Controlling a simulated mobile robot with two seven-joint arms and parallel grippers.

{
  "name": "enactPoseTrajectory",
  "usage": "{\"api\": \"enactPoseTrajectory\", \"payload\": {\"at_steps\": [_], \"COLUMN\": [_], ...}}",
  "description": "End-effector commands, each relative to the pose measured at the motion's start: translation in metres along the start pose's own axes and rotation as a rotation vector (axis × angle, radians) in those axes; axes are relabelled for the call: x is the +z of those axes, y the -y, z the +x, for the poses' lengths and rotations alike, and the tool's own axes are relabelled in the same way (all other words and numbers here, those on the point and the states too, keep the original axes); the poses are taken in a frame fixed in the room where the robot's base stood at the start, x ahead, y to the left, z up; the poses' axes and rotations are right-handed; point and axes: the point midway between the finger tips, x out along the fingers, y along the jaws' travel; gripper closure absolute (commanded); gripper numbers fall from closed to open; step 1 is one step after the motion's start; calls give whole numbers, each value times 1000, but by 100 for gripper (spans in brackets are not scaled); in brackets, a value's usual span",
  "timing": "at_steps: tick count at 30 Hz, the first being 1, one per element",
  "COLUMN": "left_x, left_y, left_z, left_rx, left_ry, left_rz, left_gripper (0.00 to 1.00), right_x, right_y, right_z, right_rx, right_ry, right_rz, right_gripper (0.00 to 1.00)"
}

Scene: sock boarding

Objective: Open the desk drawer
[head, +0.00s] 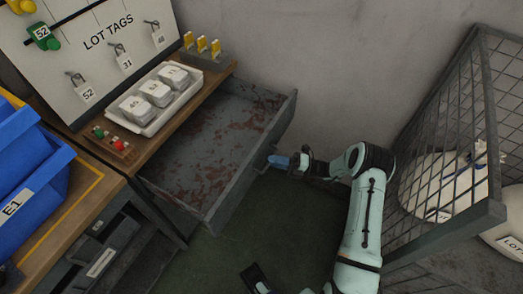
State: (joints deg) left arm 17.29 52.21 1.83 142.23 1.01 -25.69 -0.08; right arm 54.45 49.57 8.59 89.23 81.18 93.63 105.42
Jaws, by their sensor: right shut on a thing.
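The desk drawer (205,200) is pulled out from under the wooden desk top (205,85), and its grey, rust-marked inside shows empty. My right gripper (273,161) is at the outer face of the drawer front, shut on the drawer handle. The handle is mostly hidden by the blue fingers. A dark part that looks like my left gripper (256,280) shows at the bottom edge, apart from the drawer. Its fingers are too cut off to judge.
A wire mesh cage (445,220) with pale sacks stands at the right. A blue bin (30,160) is at the left. A white tray (150,125) with numbered blocks sits on the desk, below a lot tags board (110,70). Green floor (300,215) is clear before the drawer.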

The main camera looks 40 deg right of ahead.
Motion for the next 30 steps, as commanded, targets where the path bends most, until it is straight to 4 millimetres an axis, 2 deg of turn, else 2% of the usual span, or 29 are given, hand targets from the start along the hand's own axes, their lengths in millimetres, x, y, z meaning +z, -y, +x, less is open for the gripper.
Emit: {"api": "enactPoseTrajectory", "payload": {"at_steps": [3,9,15,25,26,27,28,30], "left_x": [10,12,13,12,12,12,12,12], "left_y": [-3,-3,-3,-3,-3,-3,-3,-3], "left_z": [-8,-12,-14,-13,-13,-13,-13,-13], "left_rx": [1,-2,-3,-3,-3,-3,-3,-3], "left_ry": [28,33,35,35,35,35,35,35], "left_rz": [2,1,0,0,0,0,0,0], "left_gripper": [57,57,57,57,57,57,57,57], "right_x": [-7,-16,-19,-19,-19,-19,-19,-20], "right_y": [-6,-10,-11,-11,-11,-11,-11,-11], "right_z": [-21,-41,-49,-49,-49,-49,-49,-49], "right_rx": [1,1,3,2,2,2,2,2], "right_ry": [4,2,1,1,1,1,1,1], "right_rz": [0,-1,-2,-3,-3,-3,-2,-2], "right_gripper": [100,100,100,100,81,68,62,62]}}
